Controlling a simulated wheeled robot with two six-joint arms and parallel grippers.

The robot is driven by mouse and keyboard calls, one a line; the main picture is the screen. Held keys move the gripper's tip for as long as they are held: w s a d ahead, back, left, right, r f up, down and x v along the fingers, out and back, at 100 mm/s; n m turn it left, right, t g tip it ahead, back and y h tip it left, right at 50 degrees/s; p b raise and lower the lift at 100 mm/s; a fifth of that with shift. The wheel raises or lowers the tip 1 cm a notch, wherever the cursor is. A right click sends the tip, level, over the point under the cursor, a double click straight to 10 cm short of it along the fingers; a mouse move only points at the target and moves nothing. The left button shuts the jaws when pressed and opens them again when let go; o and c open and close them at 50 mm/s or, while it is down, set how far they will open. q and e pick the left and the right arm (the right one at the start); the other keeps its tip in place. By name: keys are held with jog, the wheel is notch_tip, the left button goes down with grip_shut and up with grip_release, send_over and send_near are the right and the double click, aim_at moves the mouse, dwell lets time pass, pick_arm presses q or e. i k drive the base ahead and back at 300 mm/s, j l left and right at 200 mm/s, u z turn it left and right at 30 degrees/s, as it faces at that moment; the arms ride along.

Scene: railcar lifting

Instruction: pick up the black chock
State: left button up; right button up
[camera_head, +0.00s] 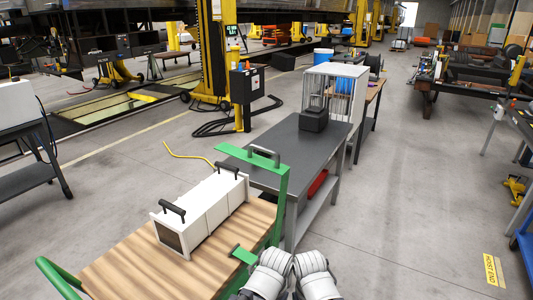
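A black block (313,121), which may be the chock, sits on the far part of the grey table (275,150). Its exact shape is too small to tell. My white and grey arm parts show side by side at the bottom centre, in front of the table. Neither gripper's fingers can be made out, and nothing is seen held. The arm parts are well apart from the black block.
A green-framed cart (110,270) with a wooden deck stands at the lower left, carrying a white case (205,212) with black handles. A white cabinet (336,85) stands behind the table.

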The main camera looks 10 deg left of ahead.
aim_at(265, 155)
jog(key=i+l+u, duration=0.1)
jog(key=i+l, duration=0.4)
jog(key=l, duration=0.2)
jog(key=i+l+u, duration=0.15)
jog(key=l, duration=0.25)
jog(key=i+l+u, duration=0.1)
jog(key=i+l, duration=0.55)
jog(key=i+l+u, duration=0.15)
jog(key=i+l, duration=0.25)
jog(key=l, duration=0.15)
jog(key=i+l, duration=0.5)
jog(key=i, duration=0.35)
jog(key=u, duration=0.05)
